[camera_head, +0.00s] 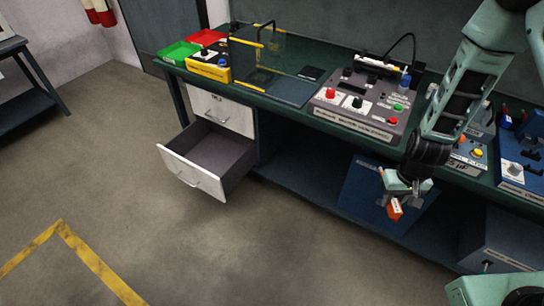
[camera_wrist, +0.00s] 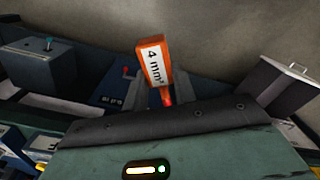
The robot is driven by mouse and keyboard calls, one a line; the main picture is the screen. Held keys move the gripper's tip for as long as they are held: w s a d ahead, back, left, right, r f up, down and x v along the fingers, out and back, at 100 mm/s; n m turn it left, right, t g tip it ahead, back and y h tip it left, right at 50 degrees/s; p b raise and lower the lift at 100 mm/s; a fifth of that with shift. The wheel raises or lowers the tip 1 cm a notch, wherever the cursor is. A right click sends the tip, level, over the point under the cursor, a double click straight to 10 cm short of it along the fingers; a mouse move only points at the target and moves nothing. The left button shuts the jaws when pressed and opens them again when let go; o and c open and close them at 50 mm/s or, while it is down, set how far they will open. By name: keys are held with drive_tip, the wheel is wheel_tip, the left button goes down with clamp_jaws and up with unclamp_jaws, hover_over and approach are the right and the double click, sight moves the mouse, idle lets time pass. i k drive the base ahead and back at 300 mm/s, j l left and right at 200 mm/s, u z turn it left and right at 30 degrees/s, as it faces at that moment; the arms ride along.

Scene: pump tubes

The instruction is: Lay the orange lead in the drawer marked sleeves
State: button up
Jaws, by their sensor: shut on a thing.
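My gripper (camera_head: 405,190) is shut on the orange lead (camera_head: 394,209), which hangs below it in front of the bench. In the wrist view the lead's orange tag (camera_wrist: 154,62) reads "4 mm²" and stands out between the fingers (camera_wrist: 163,97). An open lower drawer (camera_head: 177,170) stands out from the white cabinet under the bench's left part, and its visible inside looks empty. It is well to the left of my gripper. A shut drawer (camera_head: 222,110) is above it. I cannot read the drawer markings.
The bench (camera_head: 282,112) carries green and red trays (camera_head: 180,52), a clear screen, and a grey control box (camera_head: 357,112). Blue boxes stand on the right. A lower shelf (camera_head: 310,195) runs under the bench. The floor before the drawer is clear.

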sight(202, 164)
drive_tip(key=i+j+u, duration=0.15)
drive_tip(key=i+u, duration=0.6)
drive_tip(key=u, duration=0.2)
drive_tip(key=i+l+u, duration=0.15)
drive_tip(key=i+u, duration=0.35)
drive_tip(key=i+l+u, duration=0.15)
drive_tip(key=i+l, duration=0.7)
drive_tip(key=i, duration=0.05)
